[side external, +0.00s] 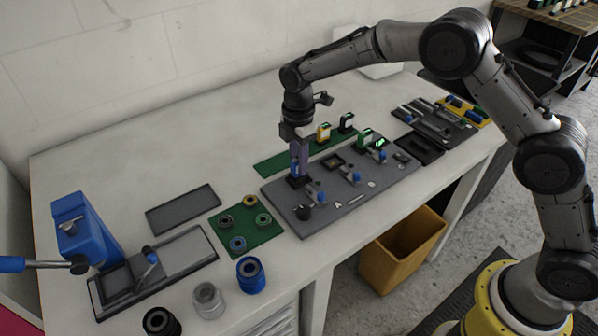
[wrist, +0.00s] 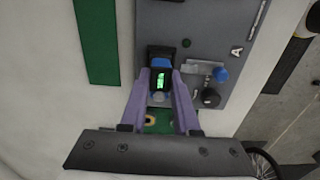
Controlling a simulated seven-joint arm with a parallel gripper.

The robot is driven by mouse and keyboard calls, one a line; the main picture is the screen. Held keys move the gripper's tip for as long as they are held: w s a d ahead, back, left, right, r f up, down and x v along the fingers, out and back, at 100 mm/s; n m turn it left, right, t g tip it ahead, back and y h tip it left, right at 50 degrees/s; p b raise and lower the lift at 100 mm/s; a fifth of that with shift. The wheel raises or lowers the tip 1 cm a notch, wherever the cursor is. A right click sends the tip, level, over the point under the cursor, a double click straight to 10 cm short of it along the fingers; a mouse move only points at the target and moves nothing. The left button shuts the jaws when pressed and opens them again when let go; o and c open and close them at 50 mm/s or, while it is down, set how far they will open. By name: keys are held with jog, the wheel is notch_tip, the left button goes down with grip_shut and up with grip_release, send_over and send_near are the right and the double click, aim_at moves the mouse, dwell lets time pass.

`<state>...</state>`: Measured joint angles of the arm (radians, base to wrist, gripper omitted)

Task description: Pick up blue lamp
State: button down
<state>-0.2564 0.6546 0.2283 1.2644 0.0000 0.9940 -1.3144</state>
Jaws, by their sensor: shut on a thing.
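The blue lamp (wrist: 160,64) shows in the wrist view as a small block with blue sides, a dark top and a lit green face. In the side view the blue lamp (side external: 295,169) is small and partly covered by the fingers. My gripper (wrist: 161,84) has its two purple fingers on either side of the lamp, shut on it. In the side view my gripper (side external: 299,166) points down at the left end of the grey board (side external: 335,202). A dark square holder (side external: 298,181) is right under the lamp; I cannot tell whether the lamp is clear of it.
A green lamp (side external: 365,138) stands on the grey board, near blue-knobbed clamps (side external: 320,191). A green ring plate (side external: 246,228) lies to the left.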

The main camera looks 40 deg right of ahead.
jog(key=shift+r, duration=2.7)
